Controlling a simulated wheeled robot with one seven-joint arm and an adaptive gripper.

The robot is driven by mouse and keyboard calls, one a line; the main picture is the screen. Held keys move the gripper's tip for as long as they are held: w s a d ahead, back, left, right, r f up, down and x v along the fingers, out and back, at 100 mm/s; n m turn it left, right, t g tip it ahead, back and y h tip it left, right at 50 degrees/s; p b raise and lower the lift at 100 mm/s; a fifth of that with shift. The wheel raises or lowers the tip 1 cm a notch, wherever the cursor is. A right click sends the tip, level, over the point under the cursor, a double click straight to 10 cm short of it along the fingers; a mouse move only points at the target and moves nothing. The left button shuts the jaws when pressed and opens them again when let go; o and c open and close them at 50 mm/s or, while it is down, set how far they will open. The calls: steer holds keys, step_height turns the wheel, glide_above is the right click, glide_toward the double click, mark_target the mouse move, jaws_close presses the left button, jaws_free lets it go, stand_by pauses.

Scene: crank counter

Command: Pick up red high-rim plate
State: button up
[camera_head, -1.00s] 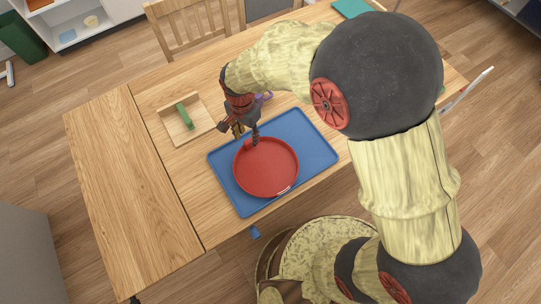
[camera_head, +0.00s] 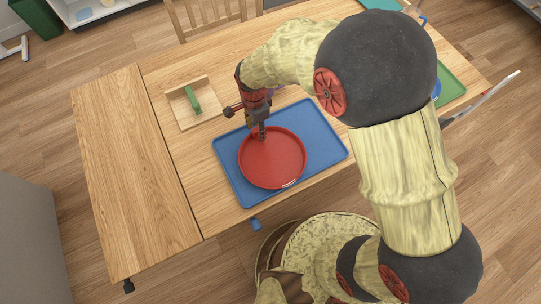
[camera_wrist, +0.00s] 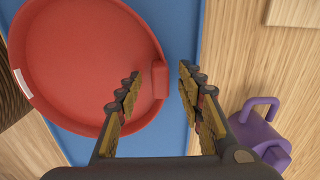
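The round red high-rim plate (camera_head: 272,160) lies on a blue tray (camera_head: 327,145) on the wooden table. In the wrist view the plate (camera_wrist: 85,60) fills the upper left, with a raised red tab (camera_wrist: 160,80) on its rim. My gripper (camera_head: 259,132) is over the plate's far rim in the head view. In the wrist view my gripper (camera_wrist: 158,76) is open, with the rim tab showing between its fingers. I cannot tell whether a finger touches the plate.
A purple handled object (camera_wrist: 262,138) stands right of my gripper in the wrist view. A wooden piece with a green handle (camera_head: 192,98) lies left of the tray. A green tray (camera_head: 452,84) is at the right. The table's left part is clear.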

steer(key=shift+f, duration=0.45)
steer(key=shift+c, duration=0.9)
steer(key=c, duration=0.7)
steer(key=shift+r, duration=0.1)
jaws_close()
